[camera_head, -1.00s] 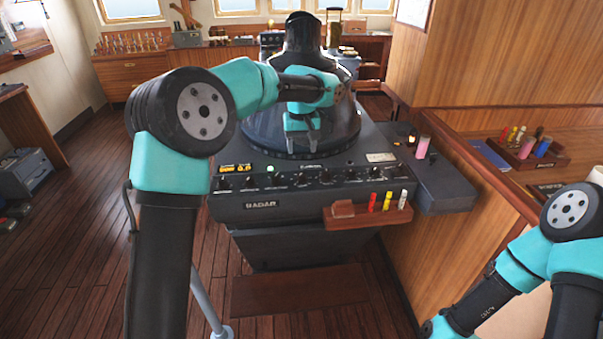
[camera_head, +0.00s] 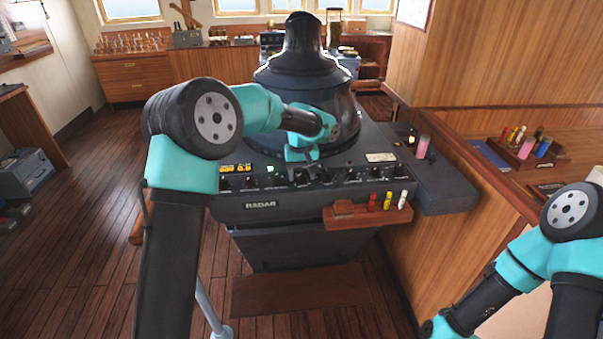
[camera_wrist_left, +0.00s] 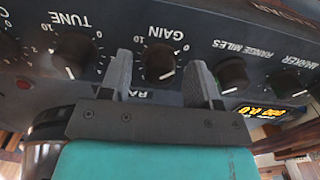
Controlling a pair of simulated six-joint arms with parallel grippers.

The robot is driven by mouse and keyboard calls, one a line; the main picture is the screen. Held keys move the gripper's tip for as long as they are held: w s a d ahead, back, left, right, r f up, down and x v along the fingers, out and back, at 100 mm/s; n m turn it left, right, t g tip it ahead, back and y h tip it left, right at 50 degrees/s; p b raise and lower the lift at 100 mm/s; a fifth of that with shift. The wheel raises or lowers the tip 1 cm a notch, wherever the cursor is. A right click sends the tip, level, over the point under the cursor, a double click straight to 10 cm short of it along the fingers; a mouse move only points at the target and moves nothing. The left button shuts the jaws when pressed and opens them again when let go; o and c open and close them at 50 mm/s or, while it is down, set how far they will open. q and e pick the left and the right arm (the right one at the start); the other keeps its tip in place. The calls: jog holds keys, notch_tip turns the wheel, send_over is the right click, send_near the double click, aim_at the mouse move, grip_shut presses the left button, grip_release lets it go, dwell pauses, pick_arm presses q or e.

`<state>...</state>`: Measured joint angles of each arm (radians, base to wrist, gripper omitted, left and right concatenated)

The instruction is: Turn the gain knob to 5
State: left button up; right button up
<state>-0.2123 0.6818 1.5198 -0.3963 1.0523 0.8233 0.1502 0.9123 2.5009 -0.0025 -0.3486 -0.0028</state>
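The gain knob (camera_wrist_left: 160,62) is a black round knob, seen upside down in the left wrist view under the word GAIN. Its white pointer line faces the bottom of that picture, slightly right; the scale's 10 is at upper left and its 0 at upper right. My left gripper (camera_wrist_left: 160,68) is open, one finger on each side of the knob, with gaps showing; I cannot tell how deep the fingertips reach. In the head view the left gripper (camera_head: 303,160) is low over the radar console's (camera_head: 290,208) knob row. My right arm is at lower right, its gripper outside the picture.
The tune knob (camera_wrist_left: 75,55) and the range knob (camera_wrist_left: 231,75) flank the gain knob closely. An amber display (camera_wrist_left: 270,111) is also on the panel. A wooden pen tray (camera_head: 350,220) sticks out from the console front. The black dome (camera_head: 300,90) stands behind the panel.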

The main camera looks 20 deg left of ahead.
pick_arm(q)
jog(key=c, duration=0.9)
